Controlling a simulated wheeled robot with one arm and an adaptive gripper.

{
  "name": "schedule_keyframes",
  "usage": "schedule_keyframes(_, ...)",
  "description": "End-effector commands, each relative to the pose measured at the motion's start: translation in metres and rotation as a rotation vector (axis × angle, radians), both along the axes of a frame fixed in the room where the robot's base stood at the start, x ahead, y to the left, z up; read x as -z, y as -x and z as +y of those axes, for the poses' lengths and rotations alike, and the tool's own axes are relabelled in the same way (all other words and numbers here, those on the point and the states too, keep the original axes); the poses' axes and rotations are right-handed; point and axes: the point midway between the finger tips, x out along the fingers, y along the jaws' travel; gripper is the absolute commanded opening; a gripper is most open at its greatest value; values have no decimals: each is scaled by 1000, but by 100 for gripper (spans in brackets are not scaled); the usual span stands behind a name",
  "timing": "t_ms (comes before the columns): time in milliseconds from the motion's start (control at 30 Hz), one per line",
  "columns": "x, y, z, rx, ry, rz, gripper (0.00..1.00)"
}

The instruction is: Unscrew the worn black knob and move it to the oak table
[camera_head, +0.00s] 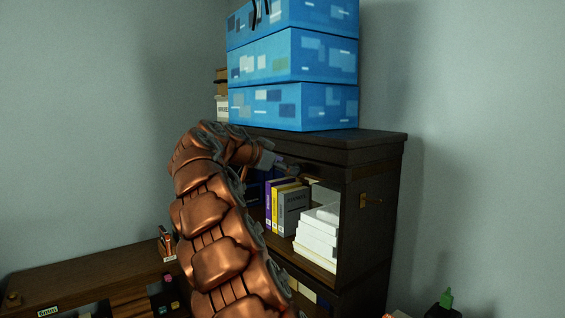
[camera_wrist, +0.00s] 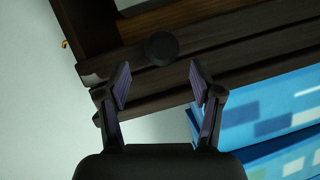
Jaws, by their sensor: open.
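The black knob (camera_wrist: 161,48) is a round dark disc on the upper front of the dark wooden cabinet (camera_head: 372,155). In the wrist view it lies just beyond my gripper (camera_wrist: 160,82), centred between the two fingers. The fingers are spread wide and hold nothing; the knob appears apart from them. In the head view my gripper (camera_head: 290,166) is at the cabinet's top front edge, and I cannot make out the knob clearly there. A brown wooden table (camera_head: 90,277) stands at the lower left; whether it is the oak table I cannot tell.
Blue patterned boxes (camera_head: 293,107) are stacked on the cabinet top, close to my gripper. Books (camera_head: 290,210) and white paper stacks (camera_head: 318,240) fill the shelf below. A brass fitting (camera_head: 371,198) sticks out from the cabinet's right side. Small items stand on the table.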

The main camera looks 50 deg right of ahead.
Motion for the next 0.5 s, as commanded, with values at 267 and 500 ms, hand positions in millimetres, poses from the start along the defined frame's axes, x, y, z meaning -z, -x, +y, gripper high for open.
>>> schedule_keyframes(267, 12, 6, -36, 2, -1, 2, 65)
schedule_keyframes(500, 20, 7, -51, 0, 0, 1, 65)
